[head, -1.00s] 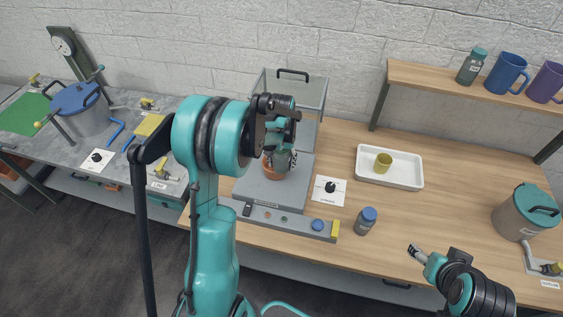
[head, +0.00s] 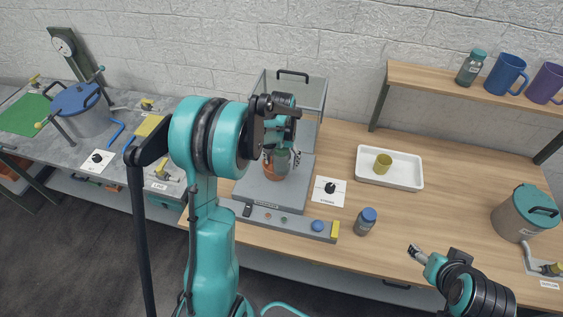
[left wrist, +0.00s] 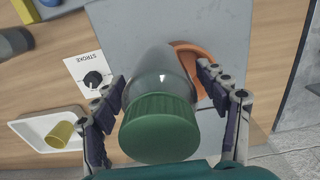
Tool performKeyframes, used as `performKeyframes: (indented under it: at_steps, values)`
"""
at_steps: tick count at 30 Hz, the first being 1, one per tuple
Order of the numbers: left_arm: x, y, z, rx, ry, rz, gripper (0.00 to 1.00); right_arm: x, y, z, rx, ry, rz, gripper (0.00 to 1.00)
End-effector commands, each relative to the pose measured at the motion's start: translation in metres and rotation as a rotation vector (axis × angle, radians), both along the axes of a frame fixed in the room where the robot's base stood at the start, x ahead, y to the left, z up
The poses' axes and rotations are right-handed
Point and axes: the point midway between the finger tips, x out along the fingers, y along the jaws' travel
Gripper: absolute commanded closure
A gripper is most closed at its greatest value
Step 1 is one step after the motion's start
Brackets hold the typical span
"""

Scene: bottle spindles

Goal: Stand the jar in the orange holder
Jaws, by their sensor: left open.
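The jar with a green lid (left wrist: 160,125) stands between the fingers of my left gripper (left wrist: 165,95) in the left wrist view. The fingers are open, with a gap on each side of the jar. The orange holder (left wrist: 196,60) shows as a curved rim by the jar's far end. In the head view the jar (head: 281,161) is at the orange holder (head: 268,171) on the grey machine, partly covered by my left gripper (head: 283,135). The jar's base is hidden, so I cannot tell whether it is fully seated. My right gripper (head: 419,254) is over the table's front right.
The grey machine (head: 235,190) has a clear guard behind and buttons in front. A blue-lidded jar (head: 365,221) stands to its right. A white tray (head: 412,180) holds a yellow cup (head: 383,163). A large pot (head: 525,213) is at the right.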

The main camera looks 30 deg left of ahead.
Motion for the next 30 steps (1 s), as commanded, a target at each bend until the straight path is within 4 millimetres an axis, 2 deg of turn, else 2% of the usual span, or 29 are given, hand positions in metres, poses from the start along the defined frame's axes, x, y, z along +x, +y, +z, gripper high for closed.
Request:
performKeyframes:
  at_steps: [9,13,20,23,30]
  values:
    - [0.000,0.000,0.073,0.000,0.000,0.000,0.26,0.000,0.000,0.009,0.000,0.000,0.000,0.35]
    - [0.000,0.000,0.095,0.000,0.000,0.000,0.26,0.000,0.000,0.012,0.000,0.000,0.000,0.35]
    - [-0.005,-0.005,0.116,0.003,-0.015,-0.007,0.26,0.000,0.000,0.013,0.000,0.000,0.000,0.35]
    - [-0.019,-0.018,0.131,0.014,-0.059,-0.026,0.26,0.000,0.000,0.013,0.000,0.000,0.000,0.35]
    - [-0.081,-0.066,0.168,0.050,-0.260,-0.103,0.26,0.000,0.000,0.013,0.000,0.000,0.000,0.35]
